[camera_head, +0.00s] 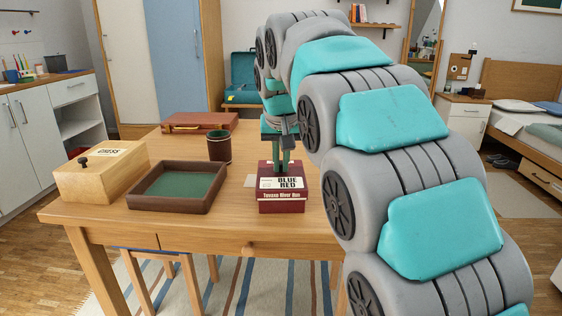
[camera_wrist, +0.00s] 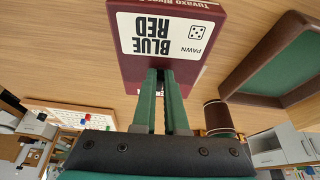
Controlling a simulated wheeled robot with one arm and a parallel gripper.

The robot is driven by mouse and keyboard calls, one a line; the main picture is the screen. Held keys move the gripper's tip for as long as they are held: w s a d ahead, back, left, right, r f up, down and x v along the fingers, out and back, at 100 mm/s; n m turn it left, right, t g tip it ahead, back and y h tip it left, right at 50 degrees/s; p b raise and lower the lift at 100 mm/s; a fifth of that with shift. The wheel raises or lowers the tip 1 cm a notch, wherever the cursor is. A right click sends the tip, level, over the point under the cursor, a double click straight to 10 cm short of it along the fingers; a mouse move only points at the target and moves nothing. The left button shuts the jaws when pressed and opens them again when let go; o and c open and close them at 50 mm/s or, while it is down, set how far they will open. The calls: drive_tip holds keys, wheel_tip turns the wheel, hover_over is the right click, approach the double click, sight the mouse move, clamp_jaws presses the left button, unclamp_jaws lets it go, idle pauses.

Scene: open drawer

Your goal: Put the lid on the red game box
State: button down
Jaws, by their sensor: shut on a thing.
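The dark red game box (camera_head: 282,206) stands upright near the table's front edge, right of centre. Its red top, the lid (camera_wrist: 115,45), has a white "BLUE RED" label and also shows in the head view (camera_head: 264,170). My gripper (camera_head: 283,168) comes down from above, its green fingers shut on the lid. In the wrist view my gripper (camera_wrist: 158,72) reaches the label's edge. The fingers hide the point of contact. I cannot tell whether any gap is left between lid and box.
A dark tray (camera_head: 158,205) with green lining lies left of the box. Beyond are a dark cup (camera_head: 219,148), a brown case (camera_head: 200,123) and a wooden chess box (camera_head: 85,184) at the left edge. A closed drawer (camera_head: 215,243) is in the table front.

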drive_tip(key=c, duration=0.9)
unclamp_jaws()
drive_tip(key=shift+v, duration=3.9)
drive_tip(key=s+d+f+g, duration=0.3)
drive_tip(key=s+d+f, duration=1)
drive_tip(key=s, duration=0.2)
drive_tip(key=s+d+f+g, duration=0.1)
drive_tip(key=s+f, duration=0.4)
drive_tip(key=s, duration=0.2)
drive_tip(key=s+d+f+g, duration=0.1)
drive_tip(key=s+f, duration=0.5)
drive_tip(key=s, duration=0.2)
drive_tip(key=s+d+f+g, duration=0.1)
drive_tip(key=s+d+f, duration=0.1)
drive_tip(key=s+f, duration=0.4)
drive_tip(key=shift+s+m, duration=0.4)
drive_tip(key=shift+s, duration=0.3)
